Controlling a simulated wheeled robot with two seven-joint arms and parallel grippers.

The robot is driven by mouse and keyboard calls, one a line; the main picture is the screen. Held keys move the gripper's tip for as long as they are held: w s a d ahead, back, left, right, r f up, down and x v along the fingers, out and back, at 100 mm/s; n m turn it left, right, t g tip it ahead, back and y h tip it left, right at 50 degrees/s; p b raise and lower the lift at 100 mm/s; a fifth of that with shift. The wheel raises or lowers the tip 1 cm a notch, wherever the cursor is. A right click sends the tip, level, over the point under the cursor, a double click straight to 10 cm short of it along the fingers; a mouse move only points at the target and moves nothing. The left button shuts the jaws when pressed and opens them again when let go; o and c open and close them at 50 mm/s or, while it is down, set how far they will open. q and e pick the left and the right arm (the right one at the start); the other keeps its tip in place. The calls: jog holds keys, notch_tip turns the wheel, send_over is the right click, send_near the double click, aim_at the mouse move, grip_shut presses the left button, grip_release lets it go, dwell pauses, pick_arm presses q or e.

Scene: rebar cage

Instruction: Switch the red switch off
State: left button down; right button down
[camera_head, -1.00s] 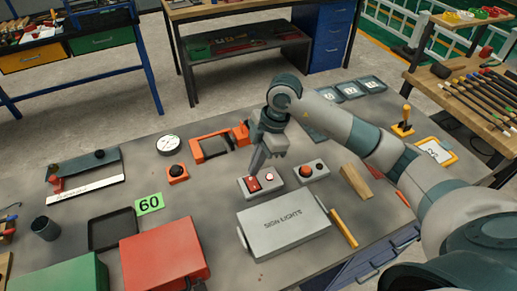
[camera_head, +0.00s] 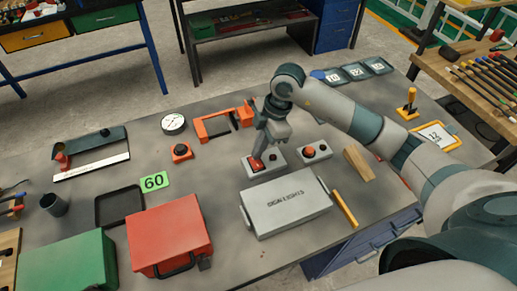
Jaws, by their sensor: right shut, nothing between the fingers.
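The red switch (camera_head: 257,165) sits on a small light-grey box (camera_head: 271,168) in the middle of the table, just behind the grey "SIGN LIGHTS" box (camera_head: 288,205). My right gripper (camera_head: 259,153) comes down over the switch from behind, its fingers shut and empty. The fingertips are at the switch's upper edge and look to be touching it; I cannot tell whether they press it. The fingers partly hide the switch, so its position is unclear. A smaller button at the right of the same box is partly visible. My left gripper is not in view.
A second switch box (camera_head: 314,152) with a red knob stands close on the right, a wooden block (camera_head: 358,164) beyond it. An orange frame (camera_head: 222,122) and a button box (camera_head: 180,152) stand left. A red case (camera_head: 168,234) is at front left.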

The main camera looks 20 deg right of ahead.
jog(key=shift+s, duration=0.25)
jog(key=shift+s+r+p, duration=0.15)
jog(key=shift+s+p, duration=0.4)
jog(key=shift+s, duration=0.05)
jog(key=shift+w+r, duration=0.1)
